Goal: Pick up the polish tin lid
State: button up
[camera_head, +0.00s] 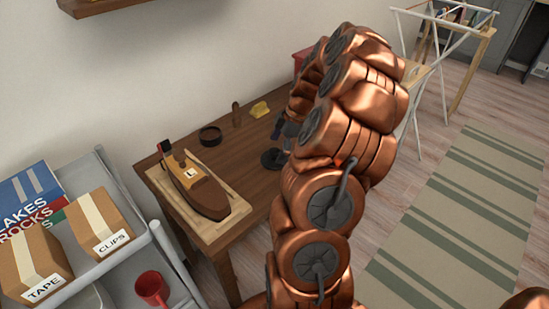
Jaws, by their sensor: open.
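A dark round, shallow, rimmed piece (210,136) lies on the wooden table near the wall. A second dark round piece (272,159) lies on the table beside my arm. I cannot tell which is the polish tin lid and which the tin. My gripper (280,132) shows only in part, as small grey pieces just above and behind the second round piece, largely hidden by my copper arm. It appears open, with nothing seen between its fingers. Whether it touches the round piece cannot be told.
A model boat (200,188) sits on a pale board (163,188) at the table's front left. A brown peg-like piece (236,114) and a yellow cloth (260,109) are at the back. A grey cart (128,248) with boxes stands left.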

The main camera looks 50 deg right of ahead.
aim_at(268, 159)
jog(key=x, duration=0.2)
jog(key=shift+a+f, duration=0.2)
jog(key=shift+f, duration=0.2)
jog(key=c, duration=0.8)
